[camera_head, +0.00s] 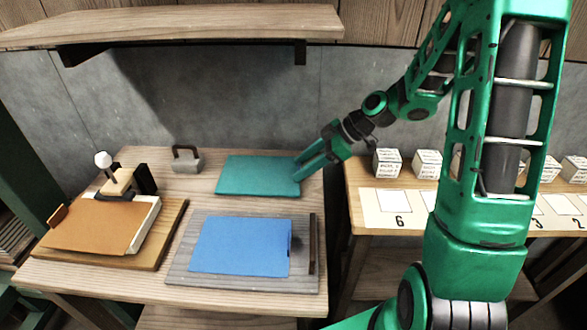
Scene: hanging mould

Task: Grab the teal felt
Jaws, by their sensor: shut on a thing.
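The teal felt (256,174) is a flat rectangular sheet on the back right part of the wooden table (142,283). My gripper (303,171) reaches in from the right and is shut on the felt's right edge. The felt looks flat and level. I cannot tell whether it is lifted off the table. The fingertips partly cover that edge.
A blue sheet (238,245) lies on a grey board (303,281) in front of the felt. An orange-brown sheet (92,225) on a wooden frame is at left. A metal weight (187,162) stands behind. A shelf (170,24) overhangs; printed cubes (387,162) stand at right.

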